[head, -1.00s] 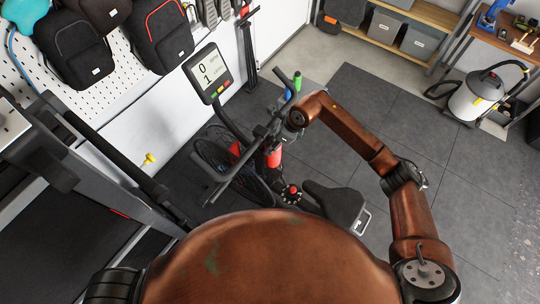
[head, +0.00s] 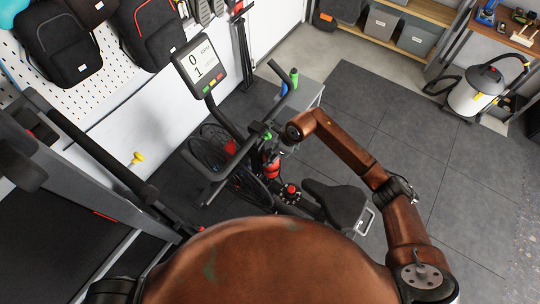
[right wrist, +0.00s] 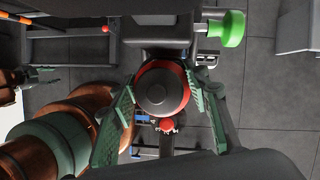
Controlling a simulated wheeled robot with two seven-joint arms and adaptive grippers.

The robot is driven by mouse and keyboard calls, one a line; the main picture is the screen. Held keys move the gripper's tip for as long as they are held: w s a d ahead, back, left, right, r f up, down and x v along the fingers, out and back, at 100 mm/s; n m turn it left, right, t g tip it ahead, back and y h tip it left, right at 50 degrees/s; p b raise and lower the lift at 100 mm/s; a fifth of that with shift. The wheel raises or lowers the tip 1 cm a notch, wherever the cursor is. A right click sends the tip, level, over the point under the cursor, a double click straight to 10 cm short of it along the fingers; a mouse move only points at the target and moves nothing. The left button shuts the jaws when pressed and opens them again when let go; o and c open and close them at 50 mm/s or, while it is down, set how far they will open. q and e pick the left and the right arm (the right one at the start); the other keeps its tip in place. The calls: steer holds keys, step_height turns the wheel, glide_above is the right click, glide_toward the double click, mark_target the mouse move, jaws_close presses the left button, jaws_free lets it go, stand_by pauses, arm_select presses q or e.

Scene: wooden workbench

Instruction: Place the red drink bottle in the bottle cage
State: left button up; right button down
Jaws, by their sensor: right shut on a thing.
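The red drink bottle (head: 270,168) stands roughly upright by the frame of the exercise bike, below the handlebars, in the head view. In the right wrist view its dark round cap and red rim (right wrist: 163,88) are seen from above. My right gripper (right wrist: 160,95) is shut on the bottle, with a green-padded finger on either side. The bottle cage cannot be made out clearly, so I cannot tell how the bottle sits relative to it. At the left of the right wrist view a dark jaw-like part (right wrist: 42,75) may be my left gripper; its opening is unclear.
A treadmill (head: 60,215) stands at the left.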

steer(key=shift+f, duration=0.2)
steer(key=c, duration=1.1)
jaws_free()
steer(key=shift+d+r, duration=0.1)
steer(key=shift+r, duration=0.45)
steer(key=v, duration=1.1)
steer(key=shift+r, duration=0.15)
